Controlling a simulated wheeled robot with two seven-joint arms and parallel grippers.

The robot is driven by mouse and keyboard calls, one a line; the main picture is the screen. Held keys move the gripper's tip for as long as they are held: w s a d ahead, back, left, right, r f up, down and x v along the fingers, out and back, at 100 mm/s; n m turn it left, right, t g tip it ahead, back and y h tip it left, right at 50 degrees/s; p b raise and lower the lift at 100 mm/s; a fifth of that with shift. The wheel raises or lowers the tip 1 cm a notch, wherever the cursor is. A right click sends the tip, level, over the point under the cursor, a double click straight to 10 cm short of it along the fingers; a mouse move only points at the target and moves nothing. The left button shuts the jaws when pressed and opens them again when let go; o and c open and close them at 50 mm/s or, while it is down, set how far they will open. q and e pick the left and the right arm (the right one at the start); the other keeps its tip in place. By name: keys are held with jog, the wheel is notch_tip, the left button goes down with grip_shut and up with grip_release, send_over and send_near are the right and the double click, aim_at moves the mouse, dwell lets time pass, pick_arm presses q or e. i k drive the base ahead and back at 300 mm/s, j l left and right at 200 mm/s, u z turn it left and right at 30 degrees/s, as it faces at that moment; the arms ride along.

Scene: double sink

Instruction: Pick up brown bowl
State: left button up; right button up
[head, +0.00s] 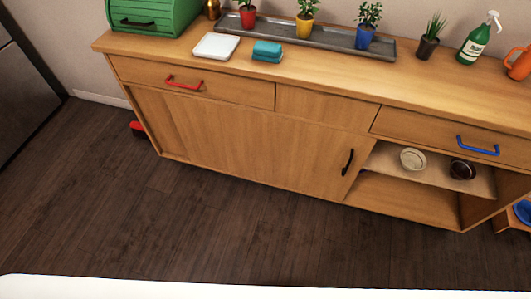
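A dark brown bowl (462,169) sits on the upper shelf (430,172) inside the open right part of the wooden cabinet (240,140). A cream-coloured bowl (413,159) sits on the same shelf to its left, a little apart. The black-handled sliding door (347,162) stands left of the opening, so the front of the shelf is uncovered. Neither of my grippers shows in the head view.
A drawer with a blue handle (478,147) is above the shelf. The countertop holds potted plants on a grey tray (339,38), a green bread box (150,14), a spray bottle (477,40) and an orange jug (519,64). The dark wooden floor (200,225) in front is clear.

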aim_at(460, 168)
jog(key=z, duration=1.5)
jog(key=i+l+u, duration=0.15)
jog(key=l+u, duration=0.15)
jog(key=i+l+u, duration=0.1)
jog(key=l+u, duration=0.45)
jog(key=i+l, duration=0.05)
jog(key=l, duration=0.05)
